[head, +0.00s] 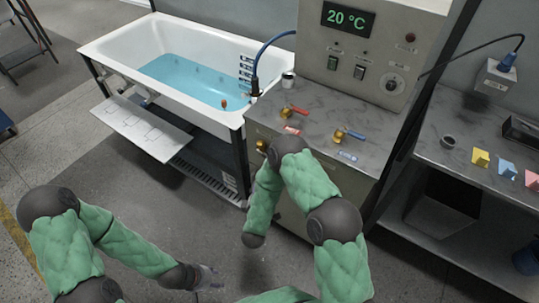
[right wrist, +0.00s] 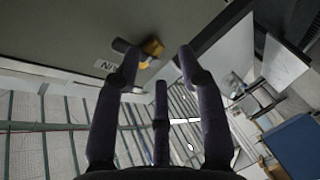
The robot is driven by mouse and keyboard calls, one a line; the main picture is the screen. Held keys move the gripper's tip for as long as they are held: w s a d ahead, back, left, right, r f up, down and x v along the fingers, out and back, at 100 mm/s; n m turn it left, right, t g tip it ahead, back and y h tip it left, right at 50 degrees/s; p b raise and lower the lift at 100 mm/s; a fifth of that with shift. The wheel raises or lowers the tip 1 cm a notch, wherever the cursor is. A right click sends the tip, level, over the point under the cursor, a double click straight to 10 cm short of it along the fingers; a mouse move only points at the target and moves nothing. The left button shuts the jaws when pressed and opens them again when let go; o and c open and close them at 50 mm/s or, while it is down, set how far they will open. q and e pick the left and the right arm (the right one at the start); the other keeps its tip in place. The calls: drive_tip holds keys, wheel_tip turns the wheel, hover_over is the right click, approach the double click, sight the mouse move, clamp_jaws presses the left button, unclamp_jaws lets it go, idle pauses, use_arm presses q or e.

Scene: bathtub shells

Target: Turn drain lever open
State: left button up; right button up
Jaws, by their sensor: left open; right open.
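The drain lever shows in the right wrist view as a brass valve with a dark handle (right wrist: 150,47), beside a partly hidden label reading "AIN". In the head view a brass fitting (head: 262,146) shows on the cabinet front, partly beside my right arm. My right gripper (right wrist: 159,58) is open and empty, with the lever beyond its fingertips; I see no contact. Its fingers do not show clearly in the head view. My left gripper (head: 209,277) is open and empty, low over the floor. The white tub (head: 110,45) holds blue water (head: 180,78).
Red (head: 293,111) and blue (head: 349,135) levers stand on the grey counter (head: 325,105). A control box (head: 375,45) reads 20 °C. A side bench (head: 455,165) carries coloured blocks. A white panel (head: 140,127) juts from the tub's front. Floor before the tub is clear.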

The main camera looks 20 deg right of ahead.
drive_tip(key=shift+w+d+r+n+t+h+b, duration=0.35)
drive_tip(key=shift+w+d+r, duration=0.25)
drive_tip(key=shift+w+d, duration=0.6)
drive_tip(key=shift+w+d+r+n+t+h+b, duration=0.1)
drive_tip(key=shift+w+d+r+n+h+b, duration=0.35)
drive_tip(key=shift+w, duration=1.3)
drive_tip(key=shift+w+d+r+n+t+h+b, duration=0.1)
drive_tip(key=shift+w+d+r+t+h+b, duration=0.25)
drive_tip(key=shift+w+d+r, duration=0.75)
drive_tip(key=shift+w+d+f, duration=0.15)
drive_tip(key=shift+w+f, duration=0.15)
drive_tip(key=shift+w, duration=0.05)
drive_tip(key=shift+c, duration=0.3)
clamp_jaws()
